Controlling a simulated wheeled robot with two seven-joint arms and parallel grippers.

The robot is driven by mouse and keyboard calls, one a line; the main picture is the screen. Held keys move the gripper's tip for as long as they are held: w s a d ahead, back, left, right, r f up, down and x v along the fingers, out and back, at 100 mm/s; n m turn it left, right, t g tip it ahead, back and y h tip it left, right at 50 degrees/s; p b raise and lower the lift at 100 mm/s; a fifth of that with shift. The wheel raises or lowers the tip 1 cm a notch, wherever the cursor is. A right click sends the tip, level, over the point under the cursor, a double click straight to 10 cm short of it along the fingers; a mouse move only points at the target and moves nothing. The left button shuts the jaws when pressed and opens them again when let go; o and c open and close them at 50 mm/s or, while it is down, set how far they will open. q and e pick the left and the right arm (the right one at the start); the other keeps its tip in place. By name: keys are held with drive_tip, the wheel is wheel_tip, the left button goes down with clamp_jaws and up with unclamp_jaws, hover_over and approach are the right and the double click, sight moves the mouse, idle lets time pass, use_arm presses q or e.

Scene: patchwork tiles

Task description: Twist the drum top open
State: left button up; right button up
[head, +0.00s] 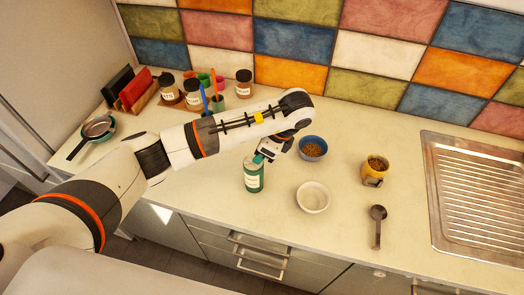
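A green drum (254,180) with a pale label stands upright on the counter near the middle of the head view. My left gripper (268,155) is at the drum's top, reaching down from above and behind it. A teal patch shows at the top beside the fingers; it is too small to tell whether it is the drum's top or part of the gripper. The fingers are small and partly hidden, so I cannot tell whether they are open or shut on the top. My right gripper is not in view.
A white bowl (313,198) and a blue bowl (322,144) stand right of the drum. Further right are a yellow mug (374,178), a dark scoop (377,225) and a metal drainboard (470,190). Jars (244,88) stand behind my arm.

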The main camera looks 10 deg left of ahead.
use_arm(q)
drive_tip(key=shift+r+p, duration=0.55)
drive_tip(key=shift+r, duration=1.3)
